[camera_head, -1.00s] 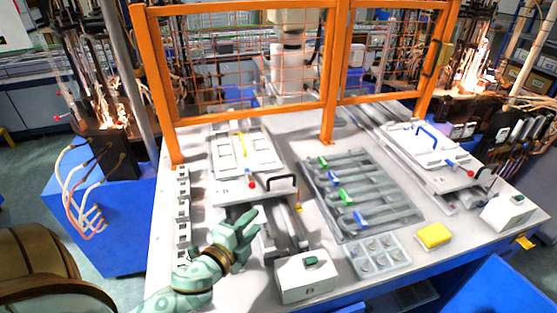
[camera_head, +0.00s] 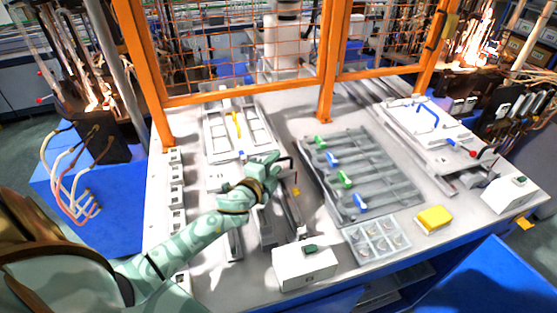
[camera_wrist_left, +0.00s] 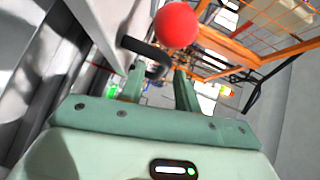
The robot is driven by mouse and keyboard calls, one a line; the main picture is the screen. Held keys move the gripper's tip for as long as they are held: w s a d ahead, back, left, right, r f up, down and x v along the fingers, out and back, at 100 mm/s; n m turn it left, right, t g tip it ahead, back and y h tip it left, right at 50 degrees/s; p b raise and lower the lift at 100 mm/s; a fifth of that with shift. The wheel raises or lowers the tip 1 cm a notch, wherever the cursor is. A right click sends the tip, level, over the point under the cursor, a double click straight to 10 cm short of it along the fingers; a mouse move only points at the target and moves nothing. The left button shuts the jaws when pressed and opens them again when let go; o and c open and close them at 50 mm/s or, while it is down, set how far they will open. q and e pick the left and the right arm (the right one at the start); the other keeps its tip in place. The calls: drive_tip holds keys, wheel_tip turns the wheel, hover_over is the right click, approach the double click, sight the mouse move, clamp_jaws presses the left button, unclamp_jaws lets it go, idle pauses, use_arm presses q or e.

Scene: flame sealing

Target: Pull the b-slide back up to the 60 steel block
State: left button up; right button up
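The b-slide (camera_head: 205,142) is the white plate with cut-out windows on the left pair of rails, with a yellow strip on it. Its black handle (camera_head: 289,164) sits at its front right corner. My left gripper (camera_head: 277,162) is at this handle, hiding part of the slide's front edge. In the left wrist view the fingers (camera_wrist_left: 160,88) are apart, with the black handle (camera_wrist_left: 147,48) at their tips and a red ball (camera_wrist_left: 176,25) just beyond. I cannot tell which thing is the 60 steel block. My right gripper is not in view.
White slotted blocks (camera_head: 176,185) line the table's left edge. A control box (camera_head: 303,265) stands in front of the rails. An orange fence (camera_head: 325,90) bounds the back.

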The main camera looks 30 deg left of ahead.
sight(291, 161)
use_arm(q)
drive_tip(key=shift+w+a+f, duration=0.1)
drive_tip(key=shift+w+f, duration=0.1)
drive_tip(key=shift+w, duration=1.15)
clamp_jaws()
drive_tip(key=shift+s+d, duration=1.15)
drive_tip(key=shift+d, duration=0.15)
drive_tip(key=shift+s+d+r, duration=0.1)
drive_tip(key=shift+s+d, duration=0.15)
drive_tip(key=shift+d, duration=0.05)
unclamp_jaws()
drive_tip(key=shift+w+a, duration=0.15)
